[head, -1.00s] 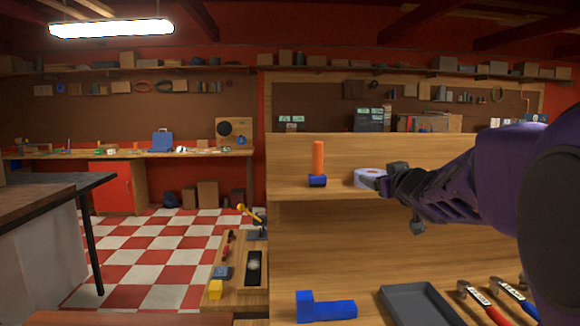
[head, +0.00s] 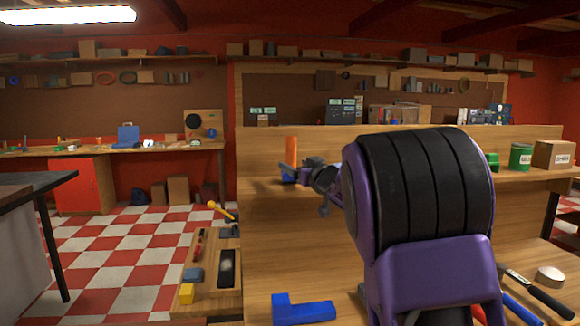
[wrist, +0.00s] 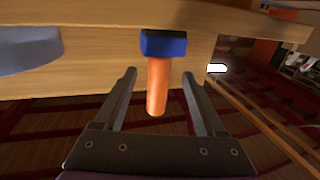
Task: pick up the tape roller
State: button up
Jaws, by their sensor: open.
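The tape roller, which I take to be the upright orange handle on a blue head (head: 291,150), stands on the upper shelf at its left end. In the wrist view the picture is turned over: its orange handle (wrist: 157,85) hangs below the blue head. My gripper (wrist: 160,75) is open, with one finger on each side of the handle in that picture. I cannot tell whether either finger touches it. In the head view my gripper (head: 297,175) is at the lower part of the tape roller and partly hides its blue head.
A grey-blue tape roll (wrist: 28,50) lies on the shelf beside the tape roller; my arm hides it in the head view. A green can (head: 521,157) and a cardboard box (head: 553,155) stand farther right. A blue L-shaped block (head: 303,311) lies on the lower surface.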

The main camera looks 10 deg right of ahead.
jog(key=shift+x, duration=3.5)
jog(key=shift+r, duration=0.1)
grip_shut()
